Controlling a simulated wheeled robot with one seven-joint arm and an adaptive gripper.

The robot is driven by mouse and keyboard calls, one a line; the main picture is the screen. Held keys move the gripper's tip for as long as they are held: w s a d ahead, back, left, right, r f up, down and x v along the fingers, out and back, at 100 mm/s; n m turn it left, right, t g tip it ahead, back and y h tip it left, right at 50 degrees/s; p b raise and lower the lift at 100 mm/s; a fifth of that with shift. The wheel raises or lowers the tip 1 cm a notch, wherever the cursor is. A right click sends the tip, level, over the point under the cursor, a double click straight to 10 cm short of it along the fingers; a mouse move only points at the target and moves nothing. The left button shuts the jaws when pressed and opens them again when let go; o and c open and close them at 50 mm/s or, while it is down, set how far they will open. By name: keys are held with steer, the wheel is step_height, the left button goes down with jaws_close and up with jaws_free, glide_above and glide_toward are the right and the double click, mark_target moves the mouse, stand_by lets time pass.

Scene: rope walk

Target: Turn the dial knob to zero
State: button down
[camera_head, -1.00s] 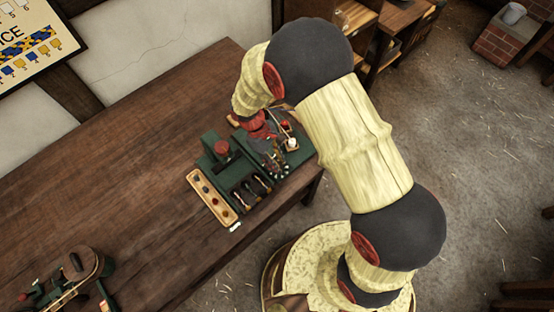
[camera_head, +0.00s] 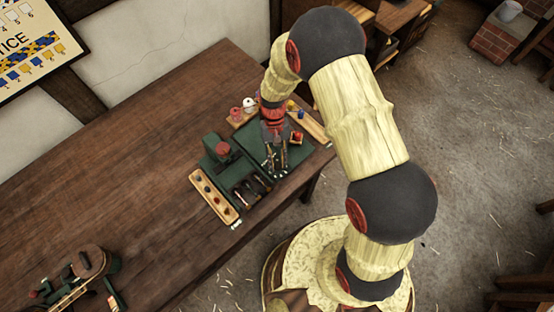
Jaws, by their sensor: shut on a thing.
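A dark green control panel (camera_head: 256,134) stands near the right end of the wooden bench. My gripper (camera_head: 276,166) reaches down over its right part, with its fingers at the panel's face and the red wrist above them. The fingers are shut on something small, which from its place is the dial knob. The knob and its pointer are hidden by the fingers, so I cannot read the setting.
Left of my gripper are a red mushroom-shaped button (camera_head: 223,148), several levers (camera_head: 252,189) and a wooden strip with round buttons (camera_head: 209,194). Small coloured items stand behind and right. A green and wood device (camera_head: 84,273) sits front left. The bench (camera_head: 130,165) between is bare.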

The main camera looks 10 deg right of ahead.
steer(key=shift+m+y, duration=0.4)
steer(key=shift+m, duration=0.6)
steer(key=shift+p, duration=0.3)
steer(key=c, duration=1.5)
jaws_free()
steer(key=shift+c, duration=0.2)
steer(key=shift+r, duration=0.1)
steer(key=v, duration=1.1)
steer(key=shift+r, duration=0.4)
steer(key=shift+w+d, duration=0.15)
steer(key=shift+w, duration=0.05)
